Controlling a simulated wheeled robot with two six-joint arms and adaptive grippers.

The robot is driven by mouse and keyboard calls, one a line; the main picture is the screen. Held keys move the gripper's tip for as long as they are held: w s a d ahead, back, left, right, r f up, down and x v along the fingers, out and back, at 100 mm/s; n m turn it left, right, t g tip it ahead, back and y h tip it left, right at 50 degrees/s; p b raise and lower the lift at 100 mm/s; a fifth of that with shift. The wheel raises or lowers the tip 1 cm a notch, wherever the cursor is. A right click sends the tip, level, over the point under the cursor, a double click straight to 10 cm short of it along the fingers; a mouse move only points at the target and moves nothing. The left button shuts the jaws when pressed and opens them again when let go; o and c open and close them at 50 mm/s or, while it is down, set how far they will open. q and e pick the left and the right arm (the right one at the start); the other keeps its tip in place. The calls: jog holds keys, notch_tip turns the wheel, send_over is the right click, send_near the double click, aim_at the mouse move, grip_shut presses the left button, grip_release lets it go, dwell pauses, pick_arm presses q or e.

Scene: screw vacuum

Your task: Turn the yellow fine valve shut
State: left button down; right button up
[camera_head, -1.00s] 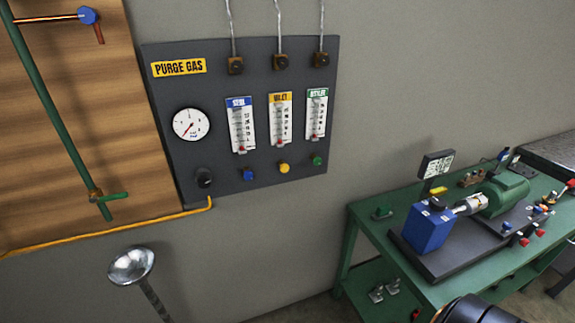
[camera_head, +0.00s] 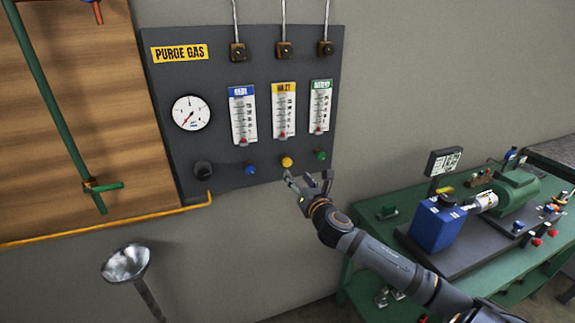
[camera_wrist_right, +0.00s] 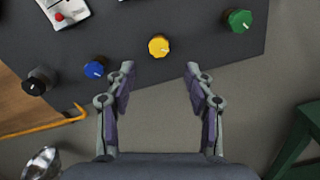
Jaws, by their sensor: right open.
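The yellow fine valve (camera_head: 287,162) is a small round knob on the dark purge gas panel (camera_head: 180,100), below the yellow-labelled flow tube (camera_head: 284,110). In the right wrist view the yellow knob (camera_wrist_right: 159,46) lies ahead of the fingertips, between their lines, with a white mark on its face. My right gripper (camera_head: 308,180) is open and empty just below and in front of the yellow knob, apart from it. In the wrist view its two fingers (camera_wrist_right: 158,80) are spread wide. My left gripper is not in view.
A blue knob (camera_head: 250,168) and a green knob (camera_head: 320,155) flank the yellow one. A black knob (camera_head: 203,169) sits further left. A yellow pipe (camera_head: 110,228) runs below the panel. A green bench (camera_head: 375,225) with a pump stands at right.

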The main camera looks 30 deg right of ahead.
aim_at(288, 164)
jog(key=p+x, duration=0.2)
jog(key=x, duration=0.7)
jog(key=shift+w+p, duration=0.3)
jog(key=shift+w, duration=0.1)
grip_shut()
